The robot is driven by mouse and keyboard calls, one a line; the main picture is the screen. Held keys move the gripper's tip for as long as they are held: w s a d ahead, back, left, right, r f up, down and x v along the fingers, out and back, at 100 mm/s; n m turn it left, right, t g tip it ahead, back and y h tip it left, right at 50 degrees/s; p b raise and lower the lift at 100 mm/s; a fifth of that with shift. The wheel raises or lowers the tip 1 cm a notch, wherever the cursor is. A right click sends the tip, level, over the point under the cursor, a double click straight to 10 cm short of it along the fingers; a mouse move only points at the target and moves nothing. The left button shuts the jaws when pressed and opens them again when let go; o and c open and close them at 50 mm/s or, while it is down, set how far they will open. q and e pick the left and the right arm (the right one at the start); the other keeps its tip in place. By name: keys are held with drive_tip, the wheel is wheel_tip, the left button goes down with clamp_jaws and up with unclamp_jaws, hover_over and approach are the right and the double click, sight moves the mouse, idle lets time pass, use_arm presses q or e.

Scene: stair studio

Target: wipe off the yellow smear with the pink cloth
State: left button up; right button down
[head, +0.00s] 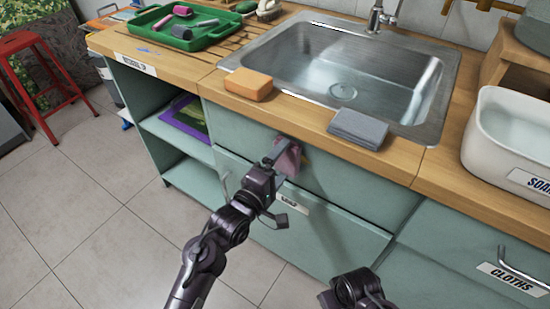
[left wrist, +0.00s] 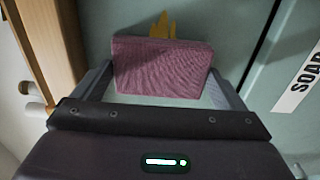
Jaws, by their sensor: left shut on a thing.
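The pink cloth (head: 291,158) is a folded pad in my left gripper (head: 279,154), in front of the green drawer front below the sink. In the left wrist view the cloth (left wrist: 160,68) sits between the two fingers of my left gripper (left wrist: 162,85), which is shut on it. The yellow smear (left wrist: 164,25) is on the pale green front, showing just above the cloth's upper edge; its lower part is hidden by the cloth. I cannot tell if the cloth touches the front. The smear does not show in the head view. My right gripper's fingers are not visible.
On the wooden counter (head: 230,103) are an orange sponge (head: 248,84), a grey folded cloth (head: 357,129), a green tray (head: 170,30) and a white tub (head: 510,140). The counter edge overhangs the drawers. Drawer handles (head: 522,272) stick out. A red stool (head: 40,75) stands left; the floor is clear.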

use_arm(q)
drive_tip(key=shift+s+d+r+p, duration=0.1)
drive_tip(key=shift+s+d+p, duration=0.4)
drive_tip(key=shift+d, duration=0.3)
drive_tip(key=shift+s+d+p, duration=0.55)
drive_tip(key=shift+s+d, duration=0.25)
drive_tip(key=shift+d, duration=0.3)
drive_tip(key=shift+s+d+p, duration=0.55)
drive_tip(key=shift+s+d, duration=0.2)
drive_tip(key=shift+d, duration=0.3)
drive_tip(key=shift+w, duration=0.1)
drive_tip(key=shift+w+a+r+p, duration=0.1)
drive_tip(key=shift+w+a+p, duration=0.55)
drive_tip(key=shift+a, duration=0.25)
drive_tip(key=shift+w+a+p, duration=0.3)
drive_tip(key=shift+w+a, duration=0.4)
drive_tip(key=shift+a, duration=0.35)
drive_tip(key=shift+w+a+p, duration=0.3)
drive_tip(key=shift+w+a, duration=0.35)
drive_tip(key=shift+a, duration=0.35)
drive_tip(key=w+a, duration=0.2)
drive_tip(key=a, duration=0.1)
drive_tip(key=shift+w, duration=0.2)
drive_tip(key=shift+p, duration=0.35)
